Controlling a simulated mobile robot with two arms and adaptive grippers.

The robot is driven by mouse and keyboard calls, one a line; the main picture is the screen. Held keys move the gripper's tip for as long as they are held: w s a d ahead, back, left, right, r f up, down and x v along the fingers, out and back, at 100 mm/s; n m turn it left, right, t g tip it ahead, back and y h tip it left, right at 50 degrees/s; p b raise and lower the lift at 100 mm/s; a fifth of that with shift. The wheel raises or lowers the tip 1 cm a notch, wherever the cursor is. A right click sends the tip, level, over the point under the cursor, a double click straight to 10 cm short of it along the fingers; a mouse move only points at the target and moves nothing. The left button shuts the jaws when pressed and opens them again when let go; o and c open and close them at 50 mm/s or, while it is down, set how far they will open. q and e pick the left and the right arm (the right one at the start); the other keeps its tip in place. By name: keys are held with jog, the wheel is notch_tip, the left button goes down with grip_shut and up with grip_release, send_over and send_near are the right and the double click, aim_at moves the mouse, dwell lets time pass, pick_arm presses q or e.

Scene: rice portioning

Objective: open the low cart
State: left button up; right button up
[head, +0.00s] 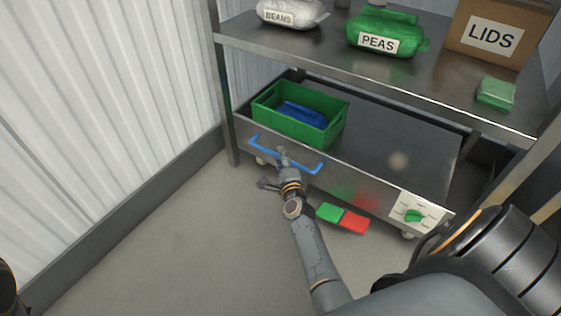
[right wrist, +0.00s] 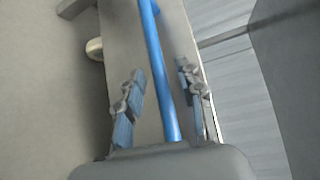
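The low cart (head: 350,182) is a grey metal tub on small wheels under the shelf, in the head view. Its blue bar handle (head: 310,170) runs along the left part of its front. My right gripper (head: 274,170) is at the handle in the head view. In the right wrist view the blue handle (right wrist: 152,45) passes between the two spread fingers of my right gripper (right wrist: 160,88). Gaps show on both sides of the bar, so the gripper is open around it. My left gripper is not in view.
A green crate (head: 266,108) with blue contents (head: 302,114) stands in the cart's left end. A green and red pad (head: 343,218) lies on the floor. Shelf goods include PEAS (head: 385,34). Floor at front left is clear.

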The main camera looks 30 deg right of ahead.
jog(key=shift+w+d+f, duration=0.1)
jog(key=shift+w+d, duration=0.15)
jog(key=shift+w, duration=0.3)
grip_shut()
